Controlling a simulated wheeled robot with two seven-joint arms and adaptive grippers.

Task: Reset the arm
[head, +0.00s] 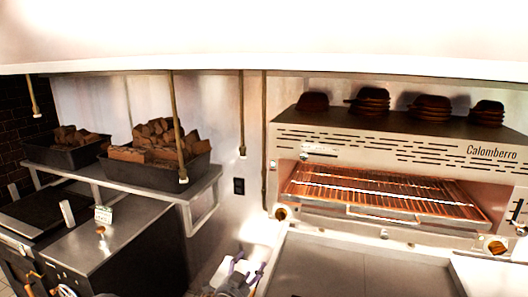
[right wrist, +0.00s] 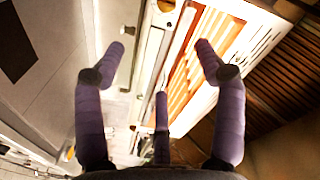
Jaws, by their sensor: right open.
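My right gripper (head: 241,271) shows at the bottom middle of the head view, in front of the gap between the left-hand counter and the grill unit. In the right wrist view its purple fingers (right wrist: 160,58) are spread wide apart with nothing between them. My left gripper is not in view.
The Calomberro grill (head: 395,146), with a rack (head: 385,190) and stacked dark bowls (head: 430,107) on top, stands at the right. A wall shelf (head: 170,196) at the left holds dark bins (head: 155,175) of wood chunks. Rods hang from above.

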